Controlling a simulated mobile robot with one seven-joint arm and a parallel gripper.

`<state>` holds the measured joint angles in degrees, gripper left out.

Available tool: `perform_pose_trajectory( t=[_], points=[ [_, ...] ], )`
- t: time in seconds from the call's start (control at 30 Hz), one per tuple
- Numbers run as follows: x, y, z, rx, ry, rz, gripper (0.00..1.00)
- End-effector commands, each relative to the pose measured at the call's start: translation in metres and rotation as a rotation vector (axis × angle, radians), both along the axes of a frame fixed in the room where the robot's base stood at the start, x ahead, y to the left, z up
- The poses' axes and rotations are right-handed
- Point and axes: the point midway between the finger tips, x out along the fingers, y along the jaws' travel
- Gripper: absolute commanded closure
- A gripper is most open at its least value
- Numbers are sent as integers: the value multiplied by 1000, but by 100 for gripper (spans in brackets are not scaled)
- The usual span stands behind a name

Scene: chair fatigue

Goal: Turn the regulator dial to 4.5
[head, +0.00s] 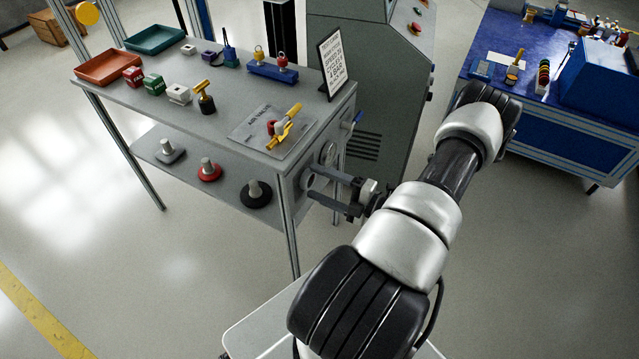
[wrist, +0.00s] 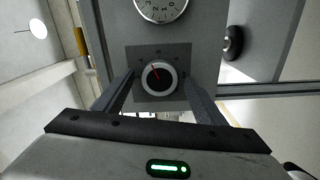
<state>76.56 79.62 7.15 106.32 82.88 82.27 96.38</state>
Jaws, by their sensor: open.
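The regulator dial (wrist: 159,77) is a round black knob with a pale ring and a red pointer line, on a dark square plate. In the wrist view its red line points up and slightly left; no scale numbers around it are readable. My gripper (wrist: 159,82) is open, with one finger to each side of the dial and visible gaps between. In the head view my gripper (head: 309,181) is at the bench's right end panel, and its fingers partly hide the dial. A round white gauge (wrist: 160,8) sits above the dial in the wrist view, cut off by the edge.
The grey bench (head: 225,110) carries trays, small blocks, a yellow-handled valve (head: 283,130) and a framed sign (head: 331,64). A grey-green cabinet (head: 375,70) stands behind. Open floor lies in front.

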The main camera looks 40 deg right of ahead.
Motion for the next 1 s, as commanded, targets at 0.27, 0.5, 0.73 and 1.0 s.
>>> perform_pose_trajectory(
  t=[0.27, 0.5, 0.73, 1.0],
  points=[
    [-45, -20, 0, -1, 2, -6, 35],
    [-100, -42, 0, -2, 2, -5, 35],
    [-141, -59, -1, -1, 1, -3, 35],
    [-159, -66, 0, 0, 1, -1, 35]
  ],
)
